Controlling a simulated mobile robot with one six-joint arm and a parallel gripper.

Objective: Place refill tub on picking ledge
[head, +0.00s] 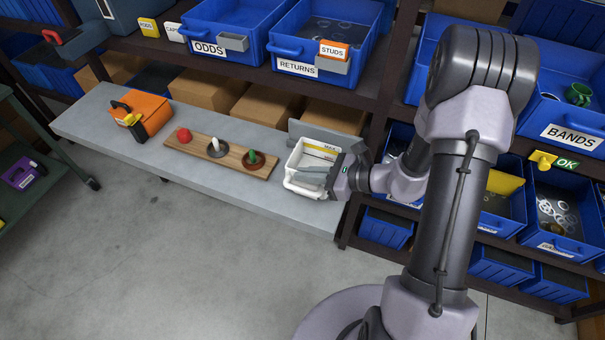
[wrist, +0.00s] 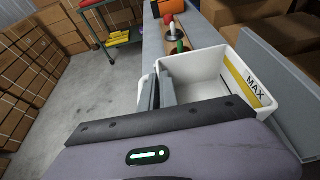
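The refill tub (head: 303,187) is a white open box with a yellow line inside. The wrist view shows the tub (wrist: 205,70) with the word MAX by that line; it looks empty. It is upright at the right end of the grey picking ledge (head: 110,125). It appears to sit on the surface, but I cannot tell for certain whether its base touches. My gripper (head: 318,176) reaches in from the right. In the wrist view my gripper's fingers (wrist: 159,90) are close together on the tub's left wall, pinching it.
A wooden board (head: 222,157) with red, white and green pegs lies left of the tub. An orange case (head: 147,114) stands farther left. A grey upright panel (head: 325,139) is right behind the tub. Blue bins fill the shelves behind. The floor in front is clear.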

